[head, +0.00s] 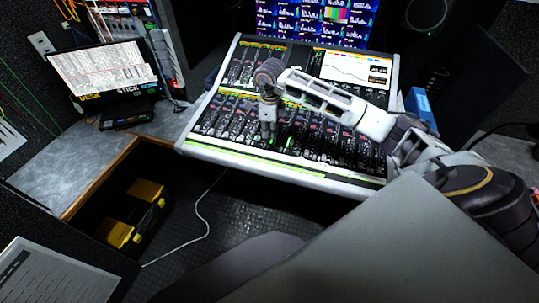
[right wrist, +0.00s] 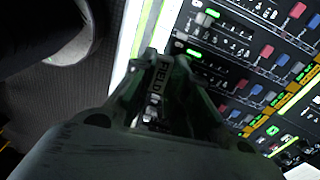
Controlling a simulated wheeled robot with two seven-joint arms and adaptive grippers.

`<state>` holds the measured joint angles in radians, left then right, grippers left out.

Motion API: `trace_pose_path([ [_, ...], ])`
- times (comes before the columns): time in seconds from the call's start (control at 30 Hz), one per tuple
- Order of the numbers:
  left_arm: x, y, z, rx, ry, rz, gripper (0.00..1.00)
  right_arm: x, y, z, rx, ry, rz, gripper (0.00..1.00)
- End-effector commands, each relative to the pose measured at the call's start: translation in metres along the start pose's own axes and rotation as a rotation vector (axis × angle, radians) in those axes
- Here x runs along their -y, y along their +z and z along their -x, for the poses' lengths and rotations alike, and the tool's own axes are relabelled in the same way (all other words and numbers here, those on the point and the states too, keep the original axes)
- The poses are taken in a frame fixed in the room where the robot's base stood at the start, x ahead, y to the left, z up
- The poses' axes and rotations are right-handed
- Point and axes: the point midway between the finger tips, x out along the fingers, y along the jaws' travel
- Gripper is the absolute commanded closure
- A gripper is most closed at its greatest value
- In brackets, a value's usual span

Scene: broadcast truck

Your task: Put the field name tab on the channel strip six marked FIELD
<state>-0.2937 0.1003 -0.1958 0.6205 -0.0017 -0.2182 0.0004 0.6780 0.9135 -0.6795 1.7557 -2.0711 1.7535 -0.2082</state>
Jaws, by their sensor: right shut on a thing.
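My right gripper (head: 268,138) points down over the front part of the mixing console (head: 270,172), near the lower ends of its channel strips. In the right wrist view its fingers (right wrist: 163,62) are shut on the field name tab (right wrist: 160,76), a small pale tab with dark letters reading FIELD. The tab shows between the fingertips, over or against the console's front edge; I cannot tell whether it touches. Channel strips with red and blue caps (right wrist: 245,60) lie to the right of the fingers. I cannot make out which strip is marked FIELD. My left gripper is out of view.
A wall of monitors (head: 318,20) stands behind the console. A white cable (head: 205,212) runs over the floor. A blue box (head: 418,103) stands right of the console.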

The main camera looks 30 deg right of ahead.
Motion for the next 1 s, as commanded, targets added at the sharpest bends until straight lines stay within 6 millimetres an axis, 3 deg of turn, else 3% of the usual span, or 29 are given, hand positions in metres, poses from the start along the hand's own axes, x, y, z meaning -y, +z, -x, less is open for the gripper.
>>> trace_pose_path([
  [0.67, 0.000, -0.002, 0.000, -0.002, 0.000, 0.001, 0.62, -0.001, -0.002, -0.001, -0.001, 0.025, -0.059, 0.97],
  [1.0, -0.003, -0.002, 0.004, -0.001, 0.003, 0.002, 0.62, -0.003, -0.002, -0.034, -0.003, 0.028, -0.058, 0.97],
])
